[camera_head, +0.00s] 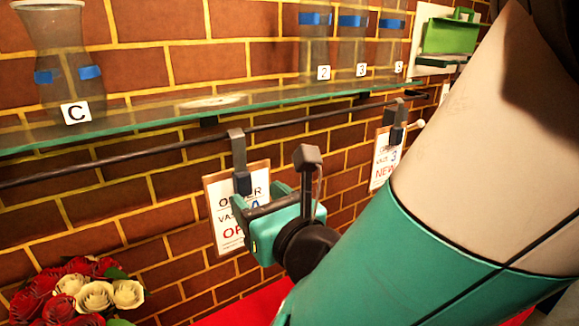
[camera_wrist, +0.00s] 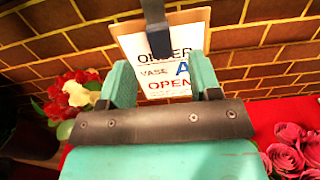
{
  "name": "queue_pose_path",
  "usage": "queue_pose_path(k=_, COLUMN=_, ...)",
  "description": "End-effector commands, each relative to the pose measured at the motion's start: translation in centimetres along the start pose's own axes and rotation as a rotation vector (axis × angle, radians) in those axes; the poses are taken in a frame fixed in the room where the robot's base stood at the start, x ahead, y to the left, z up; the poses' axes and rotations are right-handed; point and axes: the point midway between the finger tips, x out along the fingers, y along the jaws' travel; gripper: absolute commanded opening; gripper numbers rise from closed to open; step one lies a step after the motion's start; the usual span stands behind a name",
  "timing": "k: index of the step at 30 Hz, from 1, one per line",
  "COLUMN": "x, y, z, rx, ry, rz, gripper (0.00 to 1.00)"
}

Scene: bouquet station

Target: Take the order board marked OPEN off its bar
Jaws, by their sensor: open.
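The order board marked OPEN (camera_head: 226,231) hangs by a dark hook (camera_head: 237,150) from the bar (camera_head: 150,149) under the glass shelf. It reads "ORDER VASE A OPEN" in the wrist view (camera_wrist: 168,86), with the hook's dark stem (camera_wrist: 155,22) at its top. My gripper (camera_head: 262,206) is in front of the board, partly covering its right side in the head view. In the wrist view its teal fingers (camera_wrist: 160,75) stand apart, one toward each side of the board, with nothing gripped. Whether the fingers touch the board cannot be told.
Another order board marked NEW (camera_head: 381,168) hangs farther right. The glass shelf (camera_head: 150,128) above holds a vase marked C (camera_head: 60,50) and several numbered vases. Red and cream roses (camera_head: 75,290) are at lower left; pink roses (camera_wrist: 292,150) are at right. A brick wall (camera_head: 160,205) stands behind.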

Motion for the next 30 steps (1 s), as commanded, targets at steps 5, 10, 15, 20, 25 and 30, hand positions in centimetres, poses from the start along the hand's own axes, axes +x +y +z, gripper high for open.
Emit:
queue_pose_path(k=5, x=2.5, y=-0.1, z=0.7, rx=0.000, ry=0.001, rz=-0.004, gripper=0.57)
queue_pose_path(k=10, x=4.4, y=-0.1, z=0.4, rx=0.000, ry=0.001, rz=-0.003, gripper=0.57)
queue_pose_path(k=15, x=4.8, y=-0.1, z=0.1, rx=0.000, ry=0.000, rz=-0.001, gripper=0.57)
queue_pose_path(k=20, x=4.8, y=0.0, z=0.0, rx=0.000, ry=0.000, rz=-0.001, gripper=0.55)
queue_pose_path(k=25, x=4.8, y=-0.1, z=0.0, rx=0.000, ry=0.000, rz=-0.001, gripper=0.16)
queue_pose_path(k=30, x=4.8, y=-0.1, z=0.1, rx=0.000, ry=-0.001, rz=-0.001, gripper=0.00)
